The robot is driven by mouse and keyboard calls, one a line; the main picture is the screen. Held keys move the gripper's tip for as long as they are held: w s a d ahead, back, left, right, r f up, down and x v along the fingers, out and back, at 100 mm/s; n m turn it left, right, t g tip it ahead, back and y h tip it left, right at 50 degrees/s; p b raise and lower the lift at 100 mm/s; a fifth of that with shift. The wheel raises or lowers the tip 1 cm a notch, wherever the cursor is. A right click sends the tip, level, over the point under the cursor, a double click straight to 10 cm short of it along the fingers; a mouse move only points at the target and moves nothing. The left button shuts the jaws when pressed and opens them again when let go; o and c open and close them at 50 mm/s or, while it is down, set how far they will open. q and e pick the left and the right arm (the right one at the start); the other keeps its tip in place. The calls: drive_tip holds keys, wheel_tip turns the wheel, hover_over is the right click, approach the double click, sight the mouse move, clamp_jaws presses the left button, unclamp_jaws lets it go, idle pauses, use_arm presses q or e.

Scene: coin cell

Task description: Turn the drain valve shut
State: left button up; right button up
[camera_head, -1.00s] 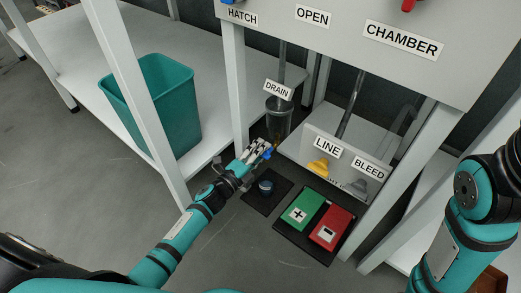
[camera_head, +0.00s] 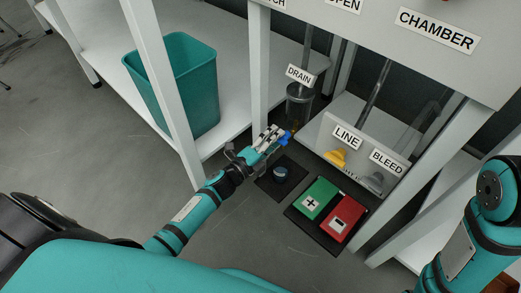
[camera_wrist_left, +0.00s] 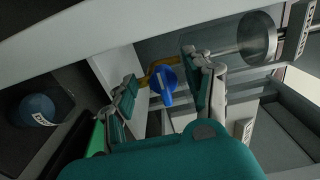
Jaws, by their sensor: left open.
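The drain valve is a blue handle (camera_wrist_left: 165,83) on a brass-coloured pipe, below the clear cup (camera_head: 299,104) under the DRAIN label. In the head view the blue handle (camera_head: 286,137) shows at the tip of my left gripper (camera_head: 277,136). In the left wrist view the open fingers of my left gripper (camera_wrist_left: 162,88) stand on either side of the handle, with visible gaps. The handle's flat end points down in that picture. How far it reaches between the fingers is hard to tell. My right gripper is out of view; only my right arm shows.
A teal bin (camera_head: 180,80) stands on the lower shelf at left. White frame posts (camera_head: 258,70) rise close to my left arm.

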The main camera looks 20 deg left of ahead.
use_arm(q)
drive_tip(key=v, duration=1)
drive_tip(key=shift+s, duration=0.2)
